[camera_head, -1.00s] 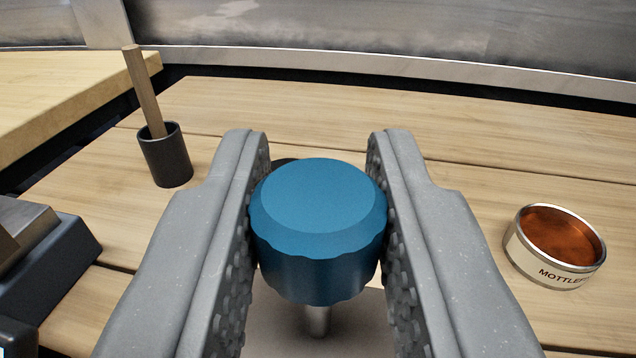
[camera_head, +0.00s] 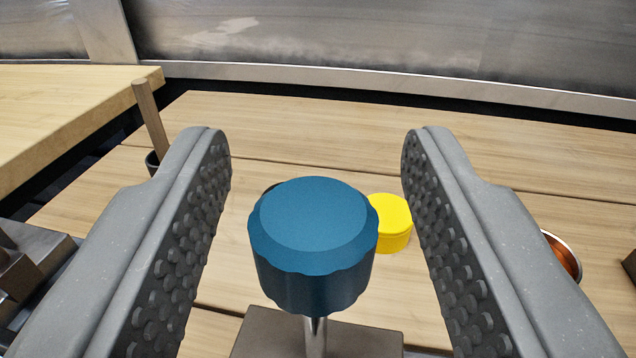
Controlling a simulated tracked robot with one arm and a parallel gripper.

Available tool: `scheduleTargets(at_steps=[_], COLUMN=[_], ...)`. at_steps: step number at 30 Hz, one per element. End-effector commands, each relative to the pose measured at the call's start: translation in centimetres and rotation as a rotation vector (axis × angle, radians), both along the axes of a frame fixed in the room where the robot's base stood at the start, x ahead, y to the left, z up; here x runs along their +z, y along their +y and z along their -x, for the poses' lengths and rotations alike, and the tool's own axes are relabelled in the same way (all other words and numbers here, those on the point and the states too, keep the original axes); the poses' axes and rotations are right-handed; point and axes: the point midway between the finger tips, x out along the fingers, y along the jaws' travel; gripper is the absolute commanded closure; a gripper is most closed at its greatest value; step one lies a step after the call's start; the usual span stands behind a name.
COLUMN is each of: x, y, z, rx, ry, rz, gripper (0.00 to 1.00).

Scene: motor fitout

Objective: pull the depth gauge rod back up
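A blue scalloped knob (camera_head: 314,245) sits on top of a thin metal rod (camera_head: 315,335) in the middle of the view. The rod stands upright over a grey-brown block (camera_head: 265,335) at the bottom edge. My gripper (camera_head: 310,150) is open, with one studded grey finger on each side of the knob. There is a clear gap between the knob and both fingers. The lower end of the rod is out of view.
A yellow round object (camera_head: 393,222) stands behind the knob, close to the right finger. A dark cup with a wooden stick (camera_head: 150,120) is partly hidden by the left finger. A copper-coloured tin (camera_head: 562,255) is mostly hidden at right. Dark metal blocks (camera_head: 35,255) lie at left.

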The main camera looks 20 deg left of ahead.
Motion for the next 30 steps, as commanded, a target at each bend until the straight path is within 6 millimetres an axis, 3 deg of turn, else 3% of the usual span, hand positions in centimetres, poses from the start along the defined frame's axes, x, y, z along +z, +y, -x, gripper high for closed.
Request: scheduleTargets(at_steps=[8, 30], x=[0.0, -0.1], y=[-0.5, -3.3], z=[1.4, 11.9], rx=[-0.001, -0.001], ry=[0.002, 0.0], rz=[0.001, 0.0], gripper=[0.55, 0.55])
